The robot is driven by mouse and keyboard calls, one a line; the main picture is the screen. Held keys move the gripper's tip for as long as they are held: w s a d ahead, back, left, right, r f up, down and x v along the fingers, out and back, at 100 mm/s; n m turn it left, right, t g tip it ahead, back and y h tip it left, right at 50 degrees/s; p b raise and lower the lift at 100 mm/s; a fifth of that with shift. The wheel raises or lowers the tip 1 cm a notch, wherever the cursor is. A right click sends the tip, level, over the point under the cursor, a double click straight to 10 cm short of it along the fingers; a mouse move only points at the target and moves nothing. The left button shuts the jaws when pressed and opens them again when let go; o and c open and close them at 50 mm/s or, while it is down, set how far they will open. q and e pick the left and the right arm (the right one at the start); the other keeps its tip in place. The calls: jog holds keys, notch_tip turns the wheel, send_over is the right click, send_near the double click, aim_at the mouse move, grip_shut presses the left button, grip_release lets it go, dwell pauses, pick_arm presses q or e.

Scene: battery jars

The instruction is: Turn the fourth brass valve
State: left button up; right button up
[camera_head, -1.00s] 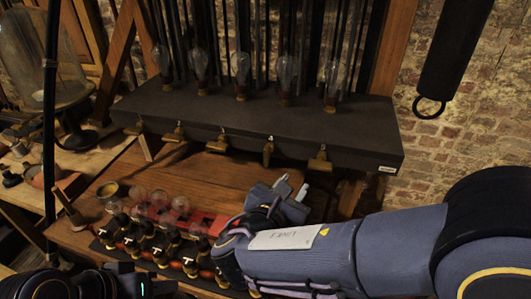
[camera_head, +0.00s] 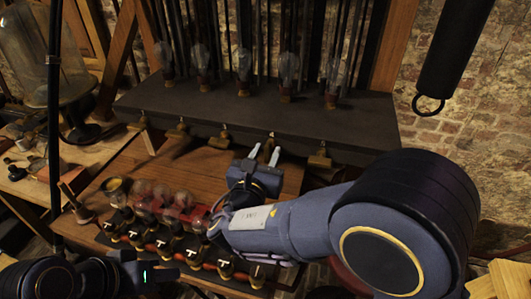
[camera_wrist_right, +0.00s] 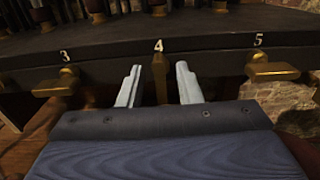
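Several brass valves line the front edge of the dark shelf. The fourth valve (camera_head: 269,140), under the label 4, hangs with its handle pointing down. In the right wrist view the fourth valve (camera_wrist_right: 160,77) stands between my right gripper's (camera_wrist_right: 160,85) two pale fingers, with a gap on each side. My right gripper (camera_head: 264,156) is open, just in front of and below that valve. Valve three (camera_wrist_right: 58,85) and valve five (camera_wrist_right: 272,70) have their handles sideways in the wrist view.
The dark shelf (camera_head: 250,112) carries several glass bulbs. Below it, a wooden table (camera_head: 180,160) holds a row of jars or bulbs on a dark base (camera_head: 160,245) left of my right arm. A black pole stands at the left.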

grip_shut()
jog(key=shift+f+m+b, duration=0.2)
jog(key=shift+m+b, duration=0.3)
jog(key=shift+b, duration=0.35)
jog(key=m+b, duration=0.4)
jog(key=b, duration=0.3)
jog(key=m+b, duration=0.5)
jog(key=b, duration=0.3)
jog(key=m+b, duration=0.5)
jog(key=b, duration=0.2)
jog(key=shift+d+f, duration=0.3)
jog(key=shift+r+m+b, duration=0.2)
jog(key=shift+m+b, duration=1.4)
jog(key=shift+b, duration=0.15)
